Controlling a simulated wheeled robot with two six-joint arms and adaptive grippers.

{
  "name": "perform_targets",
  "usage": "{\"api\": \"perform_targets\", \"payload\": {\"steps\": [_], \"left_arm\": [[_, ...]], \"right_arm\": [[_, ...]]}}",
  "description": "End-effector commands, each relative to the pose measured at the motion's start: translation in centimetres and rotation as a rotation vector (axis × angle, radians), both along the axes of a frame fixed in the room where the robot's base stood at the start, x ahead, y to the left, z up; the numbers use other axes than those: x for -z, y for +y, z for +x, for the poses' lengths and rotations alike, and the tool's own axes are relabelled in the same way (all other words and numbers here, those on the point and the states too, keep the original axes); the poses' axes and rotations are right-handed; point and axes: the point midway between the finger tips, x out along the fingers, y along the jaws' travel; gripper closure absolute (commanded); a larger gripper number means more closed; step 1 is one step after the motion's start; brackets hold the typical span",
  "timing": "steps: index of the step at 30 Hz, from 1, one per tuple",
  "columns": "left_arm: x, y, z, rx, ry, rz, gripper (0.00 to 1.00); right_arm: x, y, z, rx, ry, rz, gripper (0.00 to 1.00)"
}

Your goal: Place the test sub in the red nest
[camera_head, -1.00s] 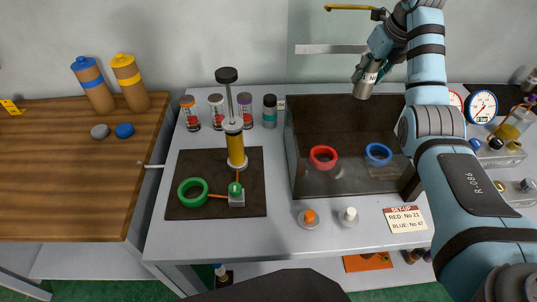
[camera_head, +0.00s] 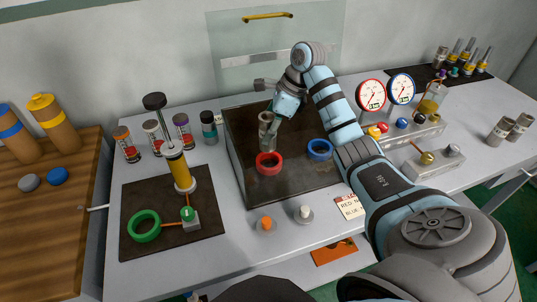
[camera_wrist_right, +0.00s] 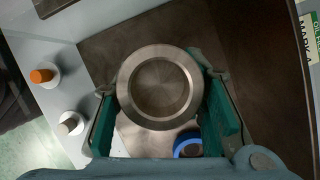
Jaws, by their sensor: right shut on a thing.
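The test sub, a grey metal cylinder (camera_head: 267,131), stands about upright in my right gripper (camera_head: 273,122). In the right wrist view its round open rim (camera_wrist_right: 160,53) sits between the two green fingers (camera_wrist_right: 158,88), which are shut on it. The red nest (camera_head: 269,169) is a ring on the dark floor of the box. The sub's lower end shows just behind and above the red nest; I cannot tell the exact gap. In the right wrist view the red nest is hidden. The blue nest (camera_head: 319,153) is to the right, also seen in the wrist view (camera_wrist_right: 187,141). My left gripper is not in view.
The box has a glass side wall (camera_head: 236,172) and a raised glass panel with a yellow handle (camera_head: 268,16). Orange (camera_head: 266,224) and white (camera_head: 305,214) knobs stand in front. Gauges (camera_head: 371,94) are to the right. A pump stand (camera_head: 180,170) is on the left.

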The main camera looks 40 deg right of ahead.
Motion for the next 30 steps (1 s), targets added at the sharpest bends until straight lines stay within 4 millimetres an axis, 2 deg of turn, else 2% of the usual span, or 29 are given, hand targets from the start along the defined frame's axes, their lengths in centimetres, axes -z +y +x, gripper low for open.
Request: {"api": "perform_targets", "payload": {"steps": [3,7,13,24,25,28,30], "left_arm": [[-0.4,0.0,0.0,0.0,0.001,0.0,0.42],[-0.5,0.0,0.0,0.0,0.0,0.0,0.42],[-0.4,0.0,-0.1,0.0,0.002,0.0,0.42],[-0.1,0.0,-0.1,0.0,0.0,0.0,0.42],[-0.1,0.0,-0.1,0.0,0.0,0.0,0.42],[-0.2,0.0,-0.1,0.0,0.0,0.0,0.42],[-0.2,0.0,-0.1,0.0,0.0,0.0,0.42]], "right_arm": [[2.2,-0.1,0.1,0.002,-0.005,-0.002,1.0],[3.7,-0.1,0.1,0.003,-0.007,-0.001,1.0],[7.2,0.0,0.1,0.002,-0.007,-0.001,1.0],[7.9,-0.1,0.2,0.003,-0.01,-0.002,1.0],[8.0,-0.1,0.1,0.003,-0.008,-0.003,0.6],[7.9,-0.1,0.1,0.003,-0.008,-0.003,0.44],[7.9,-0.1,0.1,0.003,-0.008,-0.003,0.41]]}}
